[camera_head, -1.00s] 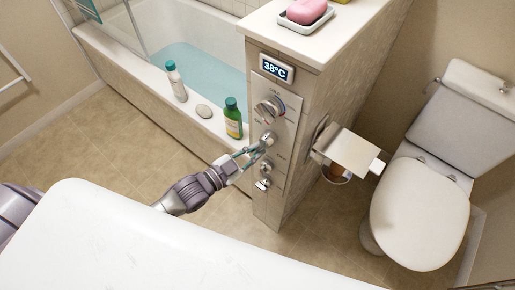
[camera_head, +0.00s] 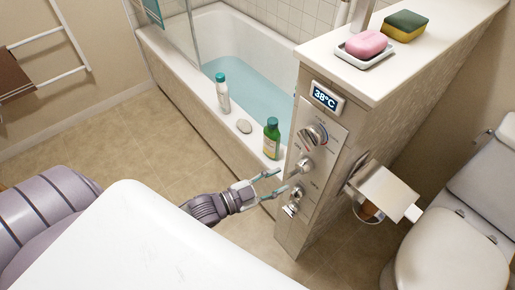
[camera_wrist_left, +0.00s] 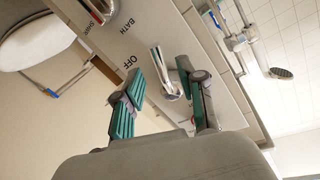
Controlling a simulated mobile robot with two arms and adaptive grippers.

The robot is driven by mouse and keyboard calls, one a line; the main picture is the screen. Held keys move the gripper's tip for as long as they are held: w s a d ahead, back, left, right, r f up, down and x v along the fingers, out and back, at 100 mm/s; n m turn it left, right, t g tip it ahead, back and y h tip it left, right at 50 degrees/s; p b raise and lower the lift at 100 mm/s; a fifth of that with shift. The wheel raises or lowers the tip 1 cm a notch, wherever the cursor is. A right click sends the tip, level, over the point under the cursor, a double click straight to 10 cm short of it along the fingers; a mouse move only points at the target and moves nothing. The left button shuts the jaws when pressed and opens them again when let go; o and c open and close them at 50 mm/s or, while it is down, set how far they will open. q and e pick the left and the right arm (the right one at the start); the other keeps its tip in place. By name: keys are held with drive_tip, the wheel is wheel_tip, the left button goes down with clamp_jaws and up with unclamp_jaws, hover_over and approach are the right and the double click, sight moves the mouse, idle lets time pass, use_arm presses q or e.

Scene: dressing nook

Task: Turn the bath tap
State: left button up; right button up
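The grey control panel (camera_head: 318,150) is on the end of the low wall. It carries a large dial (camera_head: 313,135) at the top, a middle lever tap (camera_head: 305,167) and a lower knob (camera_head: 296,196). Which tap the "BATH" word belongs to is hard to tell. My right gripper is out of view.
A paper holder (camera_head: 383,190) juts out right of the panel, near the toilet (camera_head: 455,255). A 38°C display (camera_head: 325,96) sits above.

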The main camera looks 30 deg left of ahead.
use_arm(q)
drive_tip(key=v, duration=0.7)
drive_tip(key=shift+s+a, duration=0.25)
drive_tip(key=s+a+f+n+g+y, duration=0.2)
drive_tip(key=a+f, duration=0.1)
drive_tip(key=f, duration=0.6)
drive_tip(key=s+a+f+n+g+y, duration=0.2)
drive_tip(key=a+f+y, duration=0.1)
drive_tip(key=f, duration=0.7)
drive_tip(key=s+a+f+n+g+y, duration=0.1)
drive_tip(key=s+a+f+y, duration=0.15)
drive_tip(key=f, duration=0.65)
drive_tip(key=s+d+f+n+g, duration=0.1)
drive_tip(key=s+d+f+g, duration=0.2)
drive_tip(key=s+f, duration=0.5)
drive_tip(key=s+d+f+n+g, duration=0.2)
drive_tip(key=s+f+g, duration=0.3)
drive_tip(key=s, duration=0.8)
wheel_tip(320, 180, down, 3)
drive_tip(key=shift+s+d+r+g+y, duration=0.1)
drive_tip(key=shift+s+d+g+y, duration=0.15)
drive_tip(key=shift+d+g+y, duration=0.3)
drive_tip(key=shift+d, duration=0.1)
idle(1.3)
